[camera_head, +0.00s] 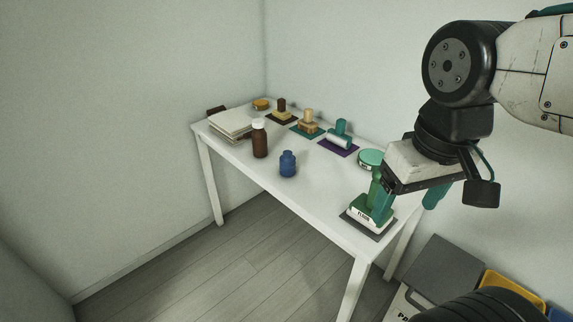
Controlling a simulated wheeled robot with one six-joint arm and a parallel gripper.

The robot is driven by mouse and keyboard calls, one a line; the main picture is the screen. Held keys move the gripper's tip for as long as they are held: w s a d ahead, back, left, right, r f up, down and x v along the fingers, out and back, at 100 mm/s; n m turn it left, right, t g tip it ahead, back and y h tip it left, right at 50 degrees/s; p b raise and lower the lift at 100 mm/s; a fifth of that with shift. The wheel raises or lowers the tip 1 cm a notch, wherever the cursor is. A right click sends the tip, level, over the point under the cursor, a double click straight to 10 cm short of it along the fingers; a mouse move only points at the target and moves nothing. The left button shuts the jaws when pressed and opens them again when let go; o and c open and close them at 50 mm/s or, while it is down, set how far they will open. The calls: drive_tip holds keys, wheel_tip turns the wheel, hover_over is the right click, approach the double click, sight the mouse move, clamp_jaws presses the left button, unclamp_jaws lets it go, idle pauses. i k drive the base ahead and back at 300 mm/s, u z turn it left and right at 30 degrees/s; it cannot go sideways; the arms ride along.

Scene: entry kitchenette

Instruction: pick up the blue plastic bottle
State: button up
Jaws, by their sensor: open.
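The blue plastic bottle (288,165) stands upright near the front edge of the white table (315,190), around the middle of its length. It is short, with a narrower neck, and nothing touches it. My gripper (411,201) is at the table's right end, well to the right of the bottle. Its jaws are open, with green fingers pointing down. A green stamp-like block (371,214) with a white label sits on a dark mat by the left finger; I cannot tell whether they touch. No object appears held.
A brown bottle with a white cap (260,139) stands left of the blue one, by a pale stack (231,124). Several handled blocks on mats line the back, including a teal one (341,134). A round green tin (371,158) is near my gripper. Bare tabletop surrounds the blue bottle.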

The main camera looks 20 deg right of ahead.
sight(285, 174)
drive_tip(key=z, duration=0.05)
drive_tip(key=k, duration=0.5)
drive_tip(key=u, duration=1.3)
drive_tip(key=i, duration=1)
drive_tip(key=z, duration=2.75)
drive_tip(key=i, duration=0.5)
drive_tip(key=z, duration=0.05)
